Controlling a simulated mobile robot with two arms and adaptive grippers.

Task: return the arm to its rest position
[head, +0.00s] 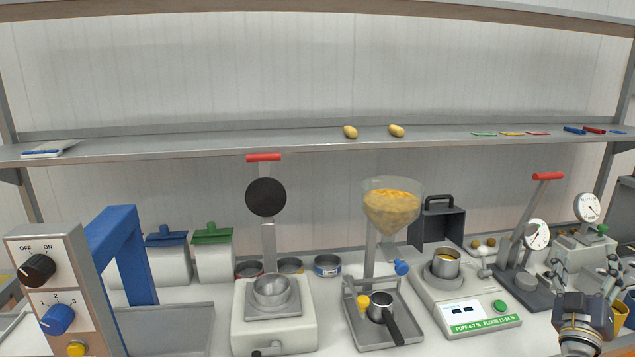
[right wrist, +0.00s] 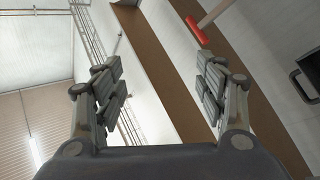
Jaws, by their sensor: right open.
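My right gripper (head: 588,272) is at the lower right of the head view, pointing upward, in front of the gauge devices. In the right wrist view its two fingers (right wrist: 165,90) stand wide apart with nothing between them. Beyond the fingers that view shows the wall, the brown edge of a shelf and the ceiling. My left gripper is not in either view.
A press with a red handle (head: 548,176) and a dial gauge (head: 587,207) stand close to my right gripper. A scale (head: 466,325) with a metal cup (head: 446,262) is to its left. The shelf (head: 250,141) runs above the bench.

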